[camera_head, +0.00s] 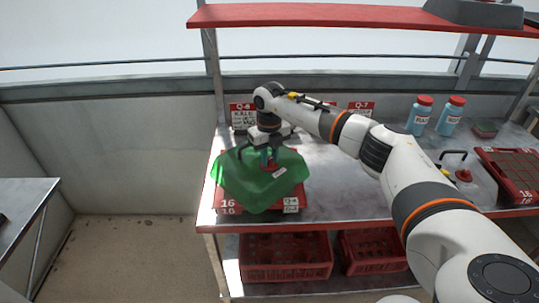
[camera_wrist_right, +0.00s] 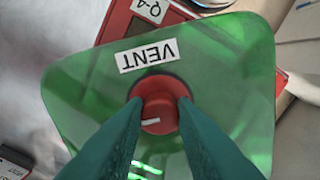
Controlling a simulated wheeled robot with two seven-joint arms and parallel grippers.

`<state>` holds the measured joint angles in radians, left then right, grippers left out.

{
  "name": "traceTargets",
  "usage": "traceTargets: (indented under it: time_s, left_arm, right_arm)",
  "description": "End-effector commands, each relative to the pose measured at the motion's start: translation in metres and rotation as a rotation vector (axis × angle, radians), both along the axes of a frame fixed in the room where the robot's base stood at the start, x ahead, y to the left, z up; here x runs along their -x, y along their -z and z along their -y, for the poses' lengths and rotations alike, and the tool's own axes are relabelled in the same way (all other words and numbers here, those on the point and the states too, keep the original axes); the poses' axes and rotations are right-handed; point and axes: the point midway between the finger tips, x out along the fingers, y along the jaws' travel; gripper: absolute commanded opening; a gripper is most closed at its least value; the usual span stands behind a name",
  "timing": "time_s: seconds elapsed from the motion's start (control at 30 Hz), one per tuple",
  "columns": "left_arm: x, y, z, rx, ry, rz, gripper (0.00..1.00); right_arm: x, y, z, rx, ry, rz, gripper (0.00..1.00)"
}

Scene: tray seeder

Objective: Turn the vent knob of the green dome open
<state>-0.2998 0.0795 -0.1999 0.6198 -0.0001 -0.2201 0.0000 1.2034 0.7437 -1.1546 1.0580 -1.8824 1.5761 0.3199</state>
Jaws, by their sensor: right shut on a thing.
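The green dome (camera_head: 242,190) sits over a red tray (camera_head: 302,197) at the left end of the bench. It fills much of the right wrist view (camera_wrist_right: 85,110), with a white VENT label (camera_wrist_right: 147,55) upside down there. The red vent knob (camera_wrist_right: 157,103) stands on the dome's top and has a white mark at its lower left. My right gripper (camera_wrist_right: 158,112) comes from above, with its two teal fingers shut on the knob's sides. In the head view the right gripper (camera_head: 265,160) hides most of the knob. My left gripper is out of view.
Two blue bottles with red caps (camera_head: 420,115) (camera_head: 450,115) stand at the back right. Another red tray (camera_head: 510,172) and a black-handled tool (camera_head: 460,170) are at the right. Red crates (camera_head: 285,257) sit on the lower shelf. A red shelf (camera_head: 330,15) hangs above.

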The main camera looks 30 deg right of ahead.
Motion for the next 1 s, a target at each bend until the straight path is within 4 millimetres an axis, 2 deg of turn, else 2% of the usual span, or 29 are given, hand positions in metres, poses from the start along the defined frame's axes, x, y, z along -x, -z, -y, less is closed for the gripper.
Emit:
traceTargets:
  time_s: [0.4, 0.43, 0.57, 0.87, 1.0]
  left_arm:
    - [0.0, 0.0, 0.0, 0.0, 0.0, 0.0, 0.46]
    - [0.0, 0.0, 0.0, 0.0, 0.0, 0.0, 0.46]
    - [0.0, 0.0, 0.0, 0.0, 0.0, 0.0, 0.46]
    - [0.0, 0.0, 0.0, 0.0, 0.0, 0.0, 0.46]
    - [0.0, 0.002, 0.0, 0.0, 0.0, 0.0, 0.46]
  right_arm:
    - [0.0, 0.0, 0.0, 0.0, 0.007, 0.001, 0.01]
    - [0.0, 0.0, 0.0, 0.0, 0.007, 0.001, 0.26]
    - [0.0, 0.0, 0.0, 0.0, 0.006, 0.0, 0.46]
    - [0.0, -0.001, 0.0, 0.0, 0.006, 0.001, 0.46]
    - [-0.001, -0.015, 0.0, -0.001, 0.006, 0.004, 0.46]
